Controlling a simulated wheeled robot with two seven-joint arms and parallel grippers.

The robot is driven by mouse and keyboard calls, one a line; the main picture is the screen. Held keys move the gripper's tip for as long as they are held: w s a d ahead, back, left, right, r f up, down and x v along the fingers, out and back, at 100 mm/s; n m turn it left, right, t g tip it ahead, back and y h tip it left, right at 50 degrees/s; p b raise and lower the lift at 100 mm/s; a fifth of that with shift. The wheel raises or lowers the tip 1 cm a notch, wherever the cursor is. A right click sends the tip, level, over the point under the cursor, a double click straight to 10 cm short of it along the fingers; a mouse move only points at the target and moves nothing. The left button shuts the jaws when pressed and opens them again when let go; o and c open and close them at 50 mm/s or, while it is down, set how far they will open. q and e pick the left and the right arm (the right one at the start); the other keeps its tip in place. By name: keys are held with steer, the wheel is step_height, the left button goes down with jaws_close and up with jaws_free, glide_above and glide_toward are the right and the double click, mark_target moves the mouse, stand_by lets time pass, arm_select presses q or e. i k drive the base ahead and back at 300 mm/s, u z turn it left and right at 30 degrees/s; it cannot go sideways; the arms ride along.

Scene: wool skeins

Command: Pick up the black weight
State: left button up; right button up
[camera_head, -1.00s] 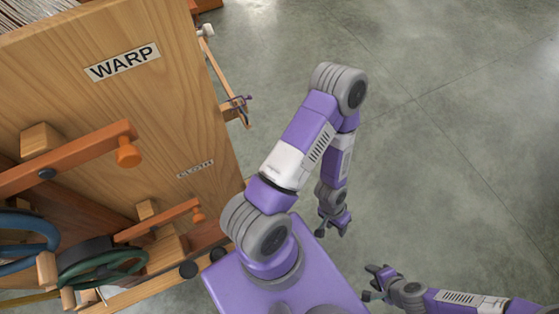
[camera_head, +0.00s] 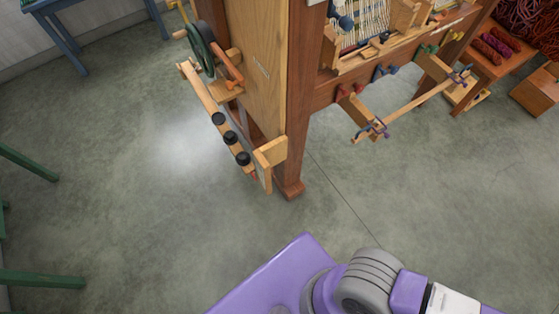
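Three round black pieces, which look like weights, sit in a row along a pale wooden bar low on the side of the loom. The first black weight (camera_head: 218,119) is farthest up the bar, the second black weight (camera_head: 230,138) is in the middle, and the third black weight (camera_head: 243,158) is nearest the bar's lower end. I cannot tell how they are fixed to the bar. Neither of my grippers is in view; only part of one of my arms shows at the bottom right.
The loom's wooden post (camera_head: 294,120) stands right of the bar. Green legs (camera_head: 40,280) stand at the left edge, and a blue table (camera_head: 75,45) at the top left. Open concrete floor (camera_head: 150,200) lies between.

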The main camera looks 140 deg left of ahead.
mark_target(243, 158)
steer(key=i, duration=0.35)
steer(key=u, duration=1.05)
steer(key=i, duration=0.65)
steer(key=u, duration=5.2)
steer(key=i, duration=1.7)
steer(key=z, duration=4.8)
